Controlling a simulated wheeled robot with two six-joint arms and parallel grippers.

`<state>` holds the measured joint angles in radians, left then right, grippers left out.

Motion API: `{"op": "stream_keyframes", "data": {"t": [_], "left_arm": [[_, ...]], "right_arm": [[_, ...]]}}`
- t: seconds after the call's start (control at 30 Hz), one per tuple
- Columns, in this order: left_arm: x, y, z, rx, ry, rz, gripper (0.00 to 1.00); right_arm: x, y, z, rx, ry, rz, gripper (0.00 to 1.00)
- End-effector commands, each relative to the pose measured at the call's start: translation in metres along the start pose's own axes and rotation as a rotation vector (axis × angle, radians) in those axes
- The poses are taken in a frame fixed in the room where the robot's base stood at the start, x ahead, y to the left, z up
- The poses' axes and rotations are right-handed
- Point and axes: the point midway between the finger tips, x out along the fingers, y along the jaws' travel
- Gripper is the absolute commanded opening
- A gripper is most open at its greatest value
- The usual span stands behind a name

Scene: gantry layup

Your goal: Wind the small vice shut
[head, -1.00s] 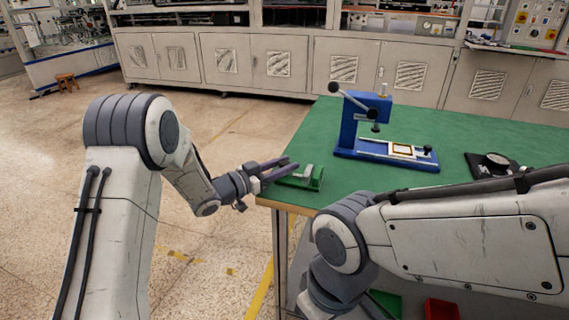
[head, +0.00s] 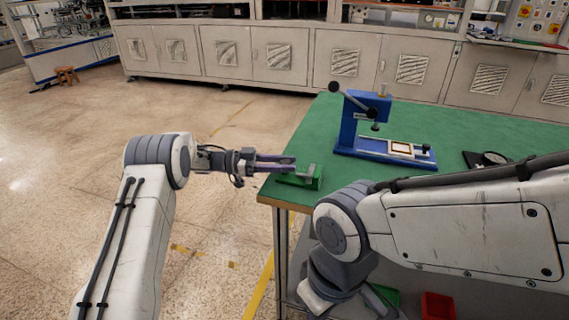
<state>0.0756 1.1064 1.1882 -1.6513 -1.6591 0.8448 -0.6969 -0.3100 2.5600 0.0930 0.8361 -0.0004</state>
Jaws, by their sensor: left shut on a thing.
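The small green vice (head: 308,178) sits at the near left corner of the green-topped table (head: 390,113), with a pale metal block or jaw on top. My left gripper (head: 290,164) reaches in from the left, level, with its purple-grey fingers at the vice's left end. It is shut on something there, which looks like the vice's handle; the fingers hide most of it. I cannot tell how far apart the vice jaws are. My right arm crosses the lower right of the view, and its gripper is out of view.
A blue lever press (head: 361,130) stands on the table behind the vice, with a framed piece on its base. A black dial gauge (head: 490,163) lies at the right. Green and red bins (head: 438,306) are below the table. The table's middle is clear.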

Motion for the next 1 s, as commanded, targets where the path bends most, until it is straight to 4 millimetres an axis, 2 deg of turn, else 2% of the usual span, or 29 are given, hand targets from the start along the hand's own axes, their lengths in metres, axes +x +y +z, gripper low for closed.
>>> {"op": "stream_keyframes", "data": {"t": [0.5, 0.53, 0.57, 0.87, 1.0], "left_arm": [[0.0, 0.0, -0.003, 0.003, 0.005, 0.021, 0.0], [0.0, 0.0, -0.003, 0.003, 0.005, 0.021, 0.43], [0.0, -0.001, -0.003, 0.003, 0.005, 0.021, 0.52], [0.0, 0.0, -0.001, 0.002, 0.003, 0.021, 0.52], [-0.011, -0.001, -0.001, 0.003, 0.003, 0.019, 0.52]], "right_arm": [[0.0, 0.0, 0.0, 0.0, 0.0, 0.0, 0.0], [0.0, 0.0, 0.0, 0.0, 0.0, 0.0, 0.0], [0.0, 0.0, 0.0, 0.0, 0.0, 0.0, 0.0], [0.0, 0.0, 0.0, 0.0, 0.0, 0.0, 0.0], [0.0, 0.0, 0.0, 0.0, 0.0, 0.0, 0.0]]}}
